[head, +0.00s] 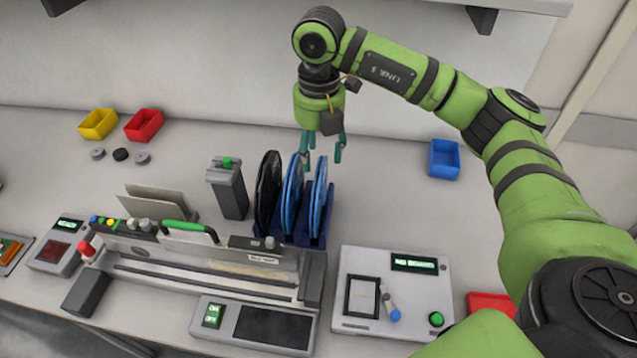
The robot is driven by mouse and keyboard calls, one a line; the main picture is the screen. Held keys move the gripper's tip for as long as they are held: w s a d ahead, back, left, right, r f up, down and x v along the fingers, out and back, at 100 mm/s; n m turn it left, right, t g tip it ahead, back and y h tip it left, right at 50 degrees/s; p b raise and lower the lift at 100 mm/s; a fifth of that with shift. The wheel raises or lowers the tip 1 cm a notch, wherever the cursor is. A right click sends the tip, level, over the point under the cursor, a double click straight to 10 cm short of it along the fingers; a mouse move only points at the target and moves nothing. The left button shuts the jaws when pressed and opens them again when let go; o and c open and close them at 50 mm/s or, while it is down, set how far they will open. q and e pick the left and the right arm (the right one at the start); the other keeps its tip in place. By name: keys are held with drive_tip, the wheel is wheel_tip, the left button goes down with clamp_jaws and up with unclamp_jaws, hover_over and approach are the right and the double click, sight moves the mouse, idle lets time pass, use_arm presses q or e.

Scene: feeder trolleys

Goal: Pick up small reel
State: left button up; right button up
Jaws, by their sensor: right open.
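Several reels stand upright in a dark blue rack (300,240) at the middle of the bench: a black reel (267,190) on the left and blue reels (291,195) (318,196) beside it. Which one is the small reel I cannot tell for sure. My right gripper (322,152) points down just above and behind the blue reels. Its teal fingers are apart, with nothing seen held between them. One finger overlaps the top of a blue reel in the picture; whether it touches is unclear. My left gripper is not in view.
A feeder unit with a green handle (188,230) stands in front left, a grey box with a green button (228,187) left of the rack. A white panel device (391,290) is at front right. Yellow (98,124), red (144,125) and blue (444,159) bins stand behind.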

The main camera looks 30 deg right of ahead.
sight(320, 169)
drive_tip(key=f, duration=0.2)
drive_tip(key=f+p, duration=0.1)
drive_tip(key=shift+s+f, duration=0.25)
wheel_tip(320, 169, down, 6)
drive_tip(key=shift+w+f+p, duration=0.1)
drive_tip(key=shift+w+p, duration=0.05)
drive_tip(key=shift+p, duration=1)
drive_tip(key=shift+f, duration=0.1)
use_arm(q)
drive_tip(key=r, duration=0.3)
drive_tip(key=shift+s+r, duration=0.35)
use_arm(e)
clamp_jaws()
